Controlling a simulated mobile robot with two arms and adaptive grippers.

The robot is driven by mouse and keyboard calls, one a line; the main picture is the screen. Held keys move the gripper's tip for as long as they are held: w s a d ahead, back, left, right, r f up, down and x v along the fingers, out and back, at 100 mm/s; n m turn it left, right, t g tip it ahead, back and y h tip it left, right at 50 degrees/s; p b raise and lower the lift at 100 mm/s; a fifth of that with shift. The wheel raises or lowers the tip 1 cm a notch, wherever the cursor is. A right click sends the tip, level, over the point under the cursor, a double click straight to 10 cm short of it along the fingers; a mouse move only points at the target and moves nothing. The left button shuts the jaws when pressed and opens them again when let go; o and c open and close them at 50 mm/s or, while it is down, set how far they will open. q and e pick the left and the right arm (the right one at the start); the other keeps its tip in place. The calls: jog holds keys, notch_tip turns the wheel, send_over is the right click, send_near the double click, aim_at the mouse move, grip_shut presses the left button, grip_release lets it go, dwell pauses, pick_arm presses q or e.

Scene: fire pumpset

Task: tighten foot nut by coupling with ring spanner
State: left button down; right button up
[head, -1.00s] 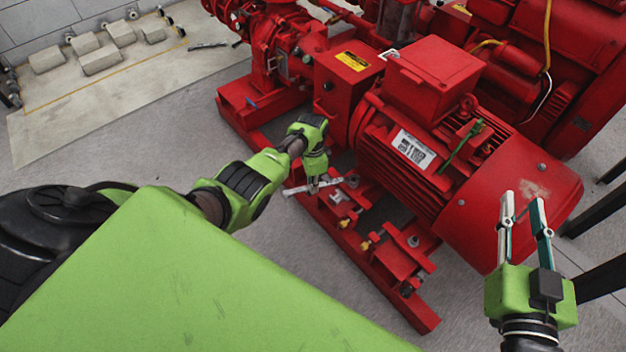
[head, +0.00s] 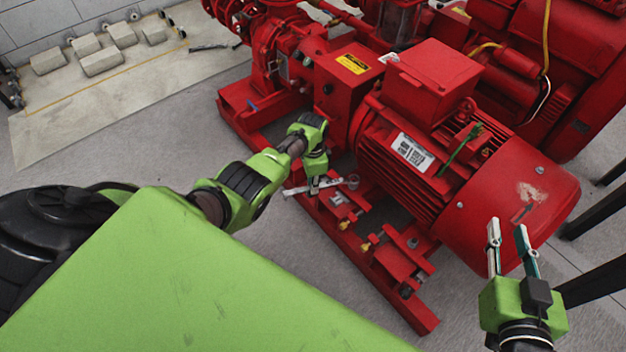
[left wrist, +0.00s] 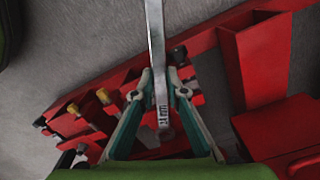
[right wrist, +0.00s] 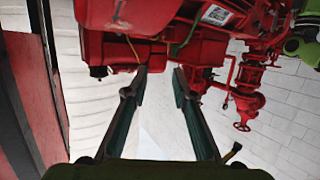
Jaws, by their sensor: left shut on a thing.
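The ring spanner (head: 334,183) is a silver bar held low beside the red motor (head: 420,150). My left gripper (head: 316,184) is shut on its shank. In the left wrist view the spanner (left wrist: 156,45) runs between the two fingers (left wrist: 161,82), and its near end lies over the red base frame. In the head view its right end is at the motor's near foot, on the coupling side. The foot nut is not clear there, so I cannot tell whether the ring sits around it. My right gripper (head: 508,240) is open and empty in front of the motor's end; its fingers (right wrist: 154,92) stand apart.
The red base frame (head: 350,245) carries brackets and brass-tipped bolts near the spanner. A green item (head: 460,148) lies on the motor. Dark legs (head: 595,215) stand at the right. Grey blocks (head: 102,62) lie on a pale slab at the back left. Floor left of the frame is clear.

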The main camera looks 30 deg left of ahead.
pick_arm(q)
jog(key=shift+r+p, duration=0.3)
jog(key=shift+r, duration=0.05)
jog(key=shift+r+p, duration=0.6)
jog(key=shift+r, duration=0.25)
pick_arm(e)
jog(key=s+d+f+g+h, duration=0.1)
jog(key=s+d+f+g, duration=0.2)
jog(key=s+f+g, duration=0.3)
jog(key=shift+s+d+f+h, duration=0.2)
jog(key=shift+s+f+h, duration=0.2)
jog(key=shift+s+f, duration=1.2)
jog(key=shift+w+f, duration=0.35)
jog(key=shift+w, duration=0.3)
